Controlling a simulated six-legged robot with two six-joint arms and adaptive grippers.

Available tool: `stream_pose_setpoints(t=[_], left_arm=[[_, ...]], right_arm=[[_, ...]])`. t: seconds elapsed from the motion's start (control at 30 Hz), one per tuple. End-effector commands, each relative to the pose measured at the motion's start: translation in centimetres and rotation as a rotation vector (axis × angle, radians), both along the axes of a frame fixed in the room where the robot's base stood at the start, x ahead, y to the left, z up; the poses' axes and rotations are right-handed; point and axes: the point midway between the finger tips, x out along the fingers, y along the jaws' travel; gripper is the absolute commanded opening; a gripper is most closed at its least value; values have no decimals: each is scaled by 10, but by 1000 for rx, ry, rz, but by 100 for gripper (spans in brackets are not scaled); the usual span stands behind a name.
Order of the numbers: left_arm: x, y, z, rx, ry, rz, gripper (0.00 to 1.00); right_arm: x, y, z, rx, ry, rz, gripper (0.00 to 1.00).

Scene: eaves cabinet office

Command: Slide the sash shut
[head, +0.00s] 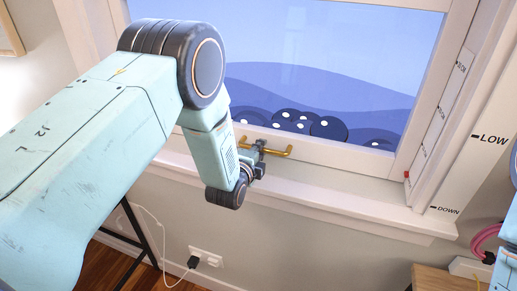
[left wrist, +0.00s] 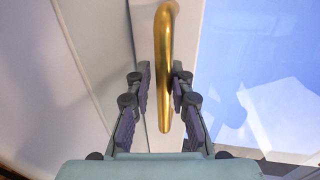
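The sash (head: 345,153) is a white-framed window pane. Its bottom rail is close above the white sill (head: 340,198); I cannot tell whether a gap is left between them. A brass bar handle (head: 284,151) sits on the bottom rail. My left gripper (head: 258,151) is at the handle's left part. My right gripper is not in view; only a bit of that arm shows at the right edge.
A red marker (head: 406,176) is at the right jamb, beside a scale with the words LOW and DOWN (head: 447,210). A wall socket (head: 205,257) with a black plug is below the sill. A wooden top (head: 440,280) and a pink coil (head: 484,240) are at lower right.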

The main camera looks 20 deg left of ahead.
Motion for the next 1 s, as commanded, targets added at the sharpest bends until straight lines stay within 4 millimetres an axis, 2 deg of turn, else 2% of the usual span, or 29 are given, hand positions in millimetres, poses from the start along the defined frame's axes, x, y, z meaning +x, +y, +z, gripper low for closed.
stream_pose_setpoints(t=[0.03,0.23,0.6,0.77,1.0], left_arm=[[-4,-2,-7,2,17,-5,21],[-2,-1,-4,1,10,-1,36],[-5,1,0,0,3,3,36],[-23,2,4,1,3,3,36],[-65,3,12,1,6,1,36]], right_arm=[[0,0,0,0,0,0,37],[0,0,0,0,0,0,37],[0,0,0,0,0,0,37],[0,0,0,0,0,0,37],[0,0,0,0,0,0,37]])
